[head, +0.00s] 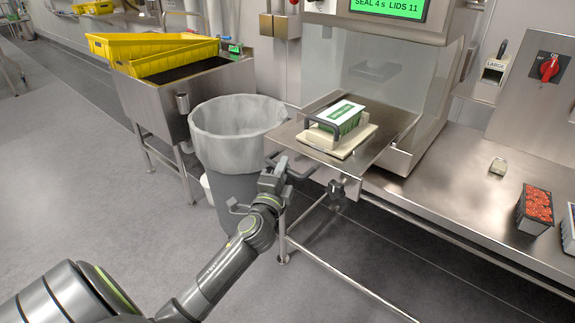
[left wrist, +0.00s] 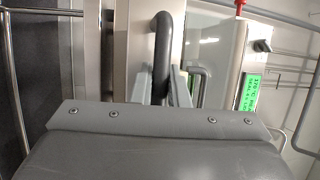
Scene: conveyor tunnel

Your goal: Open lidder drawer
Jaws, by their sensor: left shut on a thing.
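The lidder drawer (head: 385,121) is a flat steel shelf that stands out in front of the machine's clear guard. A cream holder (head: 355,140) on it carries a tray with a green and white top (head: 343,112). The drawer's dark bar handle (left wrist: 162,50) shows in the left wrist view, upright between my finger tips. My left gripper (head: 274,176) is at the drawer's front left edge, shut on this handle. The wrist housing hides the lower part of the grip in the left wrist view. My right gripper is in neither view.
A grey bin with a liner (head: 237,140) stands close left of the drawer. A steel sink (head: 185,100) with yellow crates (head: 150,52) is behind it. The steel counter (head: 440,190) runs right, with a filled red tray (head: 535,208). The floor at left is clear.

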